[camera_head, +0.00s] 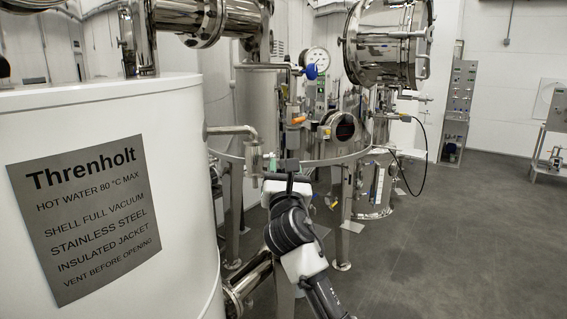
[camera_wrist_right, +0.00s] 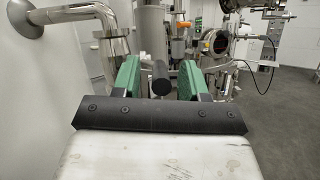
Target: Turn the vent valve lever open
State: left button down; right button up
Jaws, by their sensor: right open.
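A bent steel pipe (camera_head: 232,130) comes out of the white tank and turns down into a steel fitting (camera_head: 253,158), which I take for the vent valve. My right gripper (camera_head: 281,163) is just right of this fitting, with its jaws open. In the right wrist view my gripper's green-padded fingers (camera_wrist_right: 159,76) stand apart on either side of a black rounded bar (camera_wrist_right: 160,73), seen nearly end-on. It looks like the lever's grip; I cannot tell whether either finger touches it. The lever's join to the valve is not clear. My left gripper is out of view.
The white tank (camera_head: 105,110) with its grey label plate (camera_head: 84,215) fills the left. Behind my gripper stand a pressure gauge (camera_head: 317,59), a valve with an orange part (camera_head: 299,120) and a steel vessel (camera_head: 388,45). The floor (camera_head: 450,235) at right is open.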

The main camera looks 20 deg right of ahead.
jog(key=shift+w, duration=0.15)
grip_shut()
dwell(0.4)
